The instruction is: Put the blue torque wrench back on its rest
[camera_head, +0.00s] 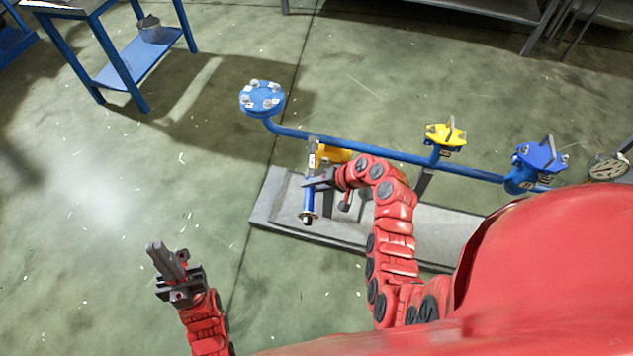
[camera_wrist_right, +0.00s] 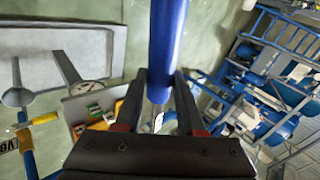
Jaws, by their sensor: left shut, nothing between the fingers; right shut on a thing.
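The blue torque wrench (camera_head: 309,199) is held roughly upright in the head view, with a metal head at its upper end and a dark knob at its lower end. My right gripper (camera_head: 311,184) is shut on its blue handle. In the right wrist view the blue handle (camera_wrist_right: 167,40) runs between the two fingers of the gripper (camera_wrist_right: 160,78). The wrench appears in front of a grey plinth (camera_head: 268,200). I cannot make out the wrench's rest with certainty. My left gripper (camera_head: 157,250) is shut and empty over the bare floor at lower left.
A blue pipe (camera_head: 390,154) runs behind the wrench, with a blue flange (camera_head: 262,97), a yellow valve (camera_head: 445,136), a blue valve (camera_head: 540,157) and a gauge (camera_head: 607,167). A blue cart (camera_head: 140,72) stands upper left. The floor at left is clear.

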